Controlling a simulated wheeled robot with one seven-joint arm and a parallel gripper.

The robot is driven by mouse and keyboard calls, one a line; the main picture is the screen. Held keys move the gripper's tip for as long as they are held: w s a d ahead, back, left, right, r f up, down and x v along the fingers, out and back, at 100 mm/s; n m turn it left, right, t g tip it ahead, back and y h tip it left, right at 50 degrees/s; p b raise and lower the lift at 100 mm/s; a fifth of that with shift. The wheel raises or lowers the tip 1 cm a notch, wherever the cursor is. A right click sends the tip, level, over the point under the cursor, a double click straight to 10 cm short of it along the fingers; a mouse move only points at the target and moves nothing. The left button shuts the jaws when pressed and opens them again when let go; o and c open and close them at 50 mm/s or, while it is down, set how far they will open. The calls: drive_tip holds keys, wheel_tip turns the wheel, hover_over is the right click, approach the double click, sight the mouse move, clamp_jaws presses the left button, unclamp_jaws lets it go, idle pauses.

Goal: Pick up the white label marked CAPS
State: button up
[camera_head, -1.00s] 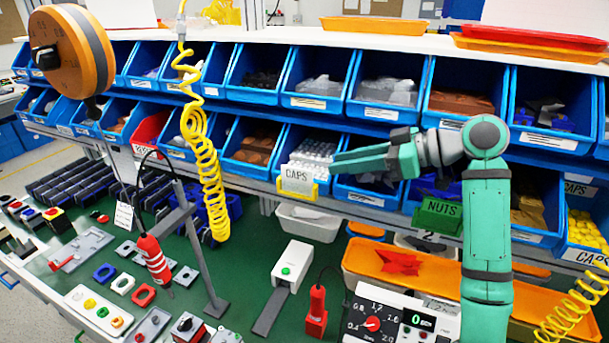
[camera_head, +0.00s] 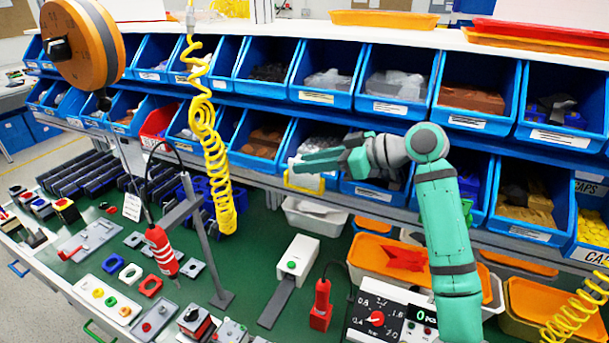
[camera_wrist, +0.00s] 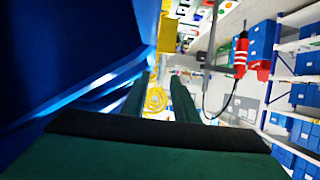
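The white CAPS label sits in a yellow holder (camera_head: 303,184) on the front of a lower-row blue bin, near the middle of the head view. Only a small pale part of the label shows, its lettering hidden behind my fingers. My gripper (camera_head: 300,164) is at the label, its fingers pointing left across the bin front. The fingers look parted in the head view. In the wrist view, my gripper (camera_wrist: 160,95) shows two dark green fingers with a gap between them. I see no label between them, and I cannot tell whether they touch it.
Blue bins (camera_head: 325,97) stand in two rows around the arm. A yellow coiled cord (camera_head: 215,170) hangs left of my gripper. Below are an orange-lidded box (camera_head: 375,262), a white switch box (camera_head: 298,256) and a red-handled tool (camera_head: 321,305) on the green bench.

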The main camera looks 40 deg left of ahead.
drive_tip(key=shift+d, duration=0.1)
clamp_jaws()
drive_tip(key=shift+w, duration=0.1)
